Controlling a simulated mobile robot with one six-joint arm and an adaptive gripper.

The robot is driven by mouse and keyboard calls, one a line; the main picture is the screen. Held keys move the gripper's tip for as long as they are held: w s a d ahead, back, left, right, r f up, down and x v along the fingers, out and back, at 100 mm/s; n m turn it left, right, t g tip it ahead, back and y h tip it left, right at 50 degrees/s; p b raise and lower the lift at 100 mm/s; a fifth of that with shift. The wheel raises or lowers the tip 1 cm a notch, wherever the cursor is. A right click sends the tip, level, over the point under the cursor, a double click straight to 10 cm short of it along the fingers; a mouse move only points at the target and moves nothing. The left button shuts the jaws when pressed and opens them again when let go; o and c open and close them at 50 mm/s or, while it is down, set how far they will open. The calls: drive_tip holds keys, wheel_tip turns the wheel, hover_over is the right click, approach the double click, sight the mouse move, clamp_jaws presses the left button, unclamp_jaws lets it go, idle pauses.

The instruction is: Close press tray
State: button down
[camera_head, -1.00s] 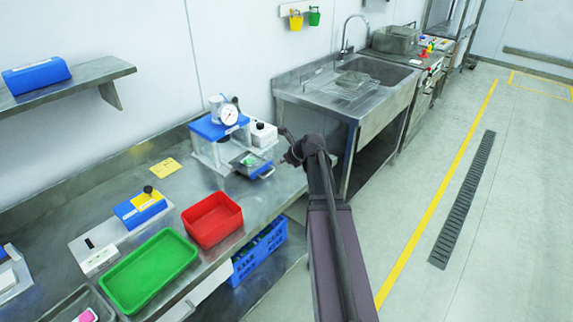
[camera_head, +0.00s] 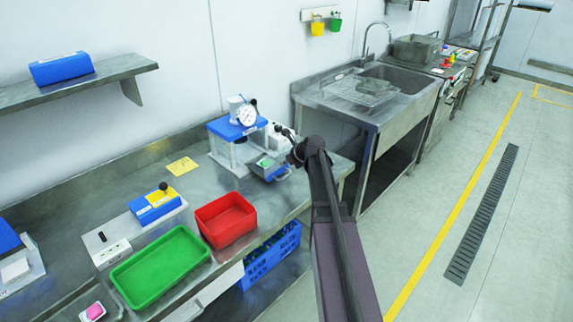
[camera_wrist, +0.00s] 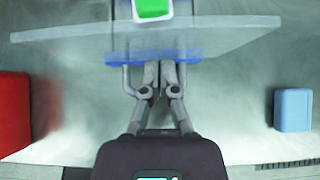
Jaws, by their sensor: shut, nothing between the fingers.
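The press (camera_head: 236,130), with a blue top and a round dial gauge, stands on the metal bench. Its tray (camera_head: 268,167) sticks out at the front and carries a small green item. In the wrist view the tray (camera_wrist: 215,38) looks like a clear plate with a blue front edge and a grey handle (camera_wrist: 127,80). A green block in a white holder (camera_wrist: 153,10) shows at the top. My gripper (camera_wrist: 160,68) is shut and empty, its fingertips at the middle of the blue front edge. I cannot tell whether they touch it. In the head view my wrist hides the fingertips.
A red bin (camera_head: 226,220) and a green tray (camera_head: 160,266) stand left of the press. A white box (camera_head: 281,136) stands beside the press. A blue crate (camera_head: 270,256) is below the bench. The sink (camera_head: 385,85) is to the right, with open floor before it.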

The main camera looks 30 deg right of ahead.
drive_tip(key=shift+w, duration=0.1)
hover_over(259, 160)
drive_tip(key=w, duration=0.1)
drive_tip(key=shift+w+a+r, duration=0.1)
drive_tip(key=shift+a, duration=0.1)
idle(0.5)
idle(0.4)
drive_tip(key=shift+s+d, duration=0.15)
drive_tip(key=shift+s, duration=0.4)
drive_tip(key=s, duration=0.1)
drive_tip(key=s+d, duration=0.1)
drive_tip(key=s, duration=0.1)
drive_tip(key=shift+s, duration=0.2)
drive_tip(key=p+v, duration=0.7)
drive_tip(key=v, duration=0.2)
drive_tip(key=shift+s+d+r, duration=0.15)
drive_tip(key=shift+d+r, duration=0.1)
